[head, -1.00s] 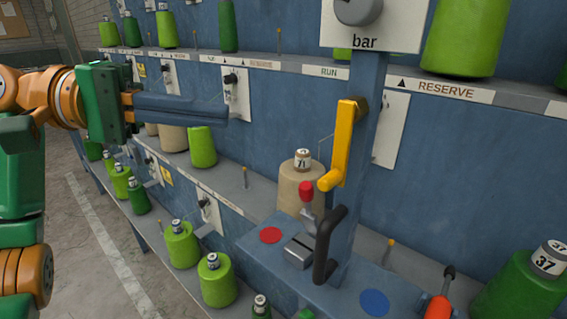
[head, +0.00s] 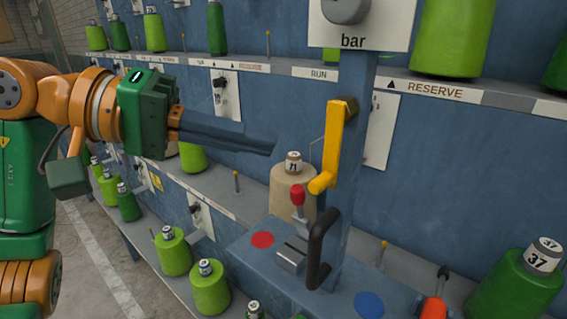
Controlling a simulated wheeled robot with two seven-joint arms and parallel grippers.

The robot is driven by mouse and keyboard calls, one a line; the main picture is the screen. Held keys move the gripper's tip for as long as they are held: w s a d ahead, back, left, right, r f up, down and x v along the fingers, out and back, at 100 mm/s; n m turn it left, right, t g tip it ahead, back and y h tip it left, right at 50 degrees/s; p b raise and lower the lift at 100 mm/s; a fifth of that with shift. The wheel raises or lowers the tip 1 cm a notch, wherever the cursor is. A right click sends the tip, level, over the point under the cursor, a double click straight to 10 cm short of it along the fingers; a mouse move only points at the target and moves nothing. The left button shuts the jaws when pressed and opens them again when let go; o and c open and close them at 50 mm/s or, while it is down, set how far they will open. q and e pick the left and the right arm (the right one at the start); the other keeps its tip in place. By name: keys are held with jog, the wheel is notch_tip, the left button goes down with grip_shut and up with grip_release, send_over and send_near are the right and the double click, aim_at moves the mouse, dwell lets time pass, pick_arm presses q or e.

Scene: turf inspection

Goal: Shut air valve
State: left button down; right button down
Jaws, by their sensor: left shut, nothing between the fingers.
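The air valve shows as a yellow lever handle (head: 332,150) on the blue post (head: 361,150), under a white plate marked "bar" (head: 385,28). The handle hangs down along the post, its knob end at the bottom pointing toward the lower left. My left gripper (head: 272,149) comes in from the left, with its dark fingers shut and empty. Its tips are to the left of the yellow handle, with a visible gap, and at about the handle's mid height. My right gripper is not in view.
A blue ledge has a red disc (head: 262,240) and a blue disc (head: 369,305). Green cones (head: 515,285) line the shelves.

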aim_at(325, 153)
pick_arm(q)
jog(key=d, duration=0.1)
jog(key=s+d+f, duration=0.2)
jog(key=shift+d, duration=0.4)
jog(key=shift+f, duration=0.15)
